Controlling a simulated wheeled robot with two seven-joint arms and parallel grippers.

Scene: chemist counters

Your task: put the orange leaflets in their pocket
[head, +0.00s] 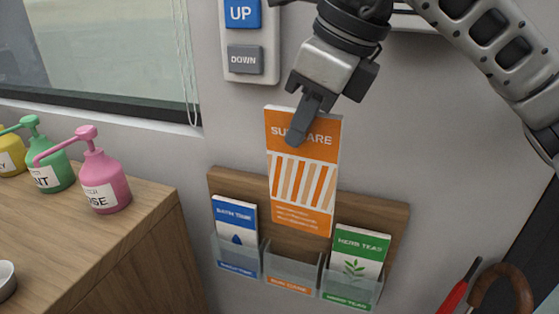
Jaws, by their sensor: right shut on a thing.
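The orange leaflets (303,170), headed "SUN CARE", hang upright and slightly tilted in my right gripper (304,122). That gripper is shut on their top edge, one dark finger lying across the front. The leaflets' lower edge shows just above the middle pocket (291,275), which is clear, has an orange "SUN CARE" label and looks empty. The pocket sits on a wooden wall rack (394,218). Whether the leaflets are directly over the pocket or in front of it is hard to tell. My left gripper is not in view.
Blue leaflets (236,222) fill the left pocket and green "HERB TEAS" leaflets (359,252) the right one. Pump bottles, the nearest pink (104,182), stand on a wooden counter (105,235) at left. An UP/DOWN switch panel (249,82) is above. Umbrella handles (503,280) show at lower right.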

